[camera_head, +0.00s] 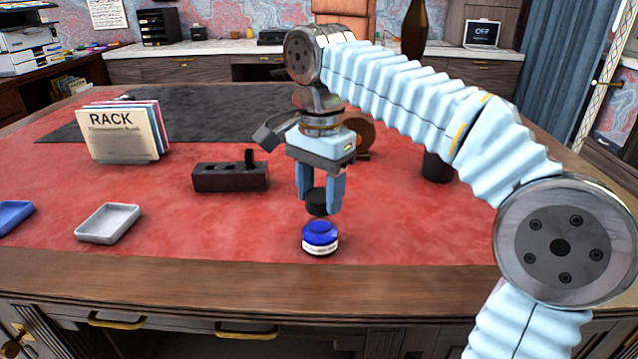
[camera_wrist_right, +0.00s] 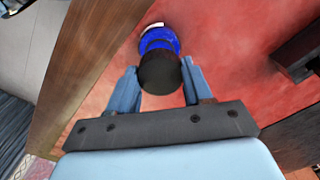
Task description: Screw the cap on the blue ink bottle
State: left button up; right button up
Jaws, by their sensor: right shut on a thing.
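The blue ink bottle (camera_head: 320,239) stands upright on the red leather desk top near its front edge, with a pale label band low on its side. My right gripper (camera_head: 320,205) points down above it and is shut on the black cap (camera_head: 317,208). The cap is held just over the bottle's mouth; in the head view a small gap seems to show between them. In the right wrist view the cap (camera_wrist_right: 160,72) sits between the fingertips and partly hides the blue bottle (camera_wrist_right: 158,40) behind it. My left gripper does not show.
A dark block with a peg (camera_head: 230,177) lies left of the bottle. A grey tray (camera_head: 108,223), a blue tray (camera_head: 14,215) and a rack of folders (camera_head: 126,131) are further left. A dark cup (camera_head: 437,167) stands at right. The desk's wooden front edge (camera_head: 200,277) is close to the bottle.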

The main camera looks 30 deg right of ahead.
jog(key=shift+f+b, duration=0.35)
jog(key=shift+f, duration=0.35)
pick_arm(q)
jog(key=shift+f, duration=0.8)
pick_arm(e)
jog(key=shift+f, duration=0.3)
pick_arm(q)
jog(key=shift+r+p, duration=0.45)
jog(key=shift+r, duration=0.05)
pick_arm(e)
jog(key=shift+r, duration=0.4)
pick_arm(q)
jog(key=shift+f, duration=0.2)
pick_arm(e)
jog(key=shift+f, duration=0.8)
dwell(1.2)
jog(key=o, duration=1.2)
jog(key=shift+r, duration=0.1)
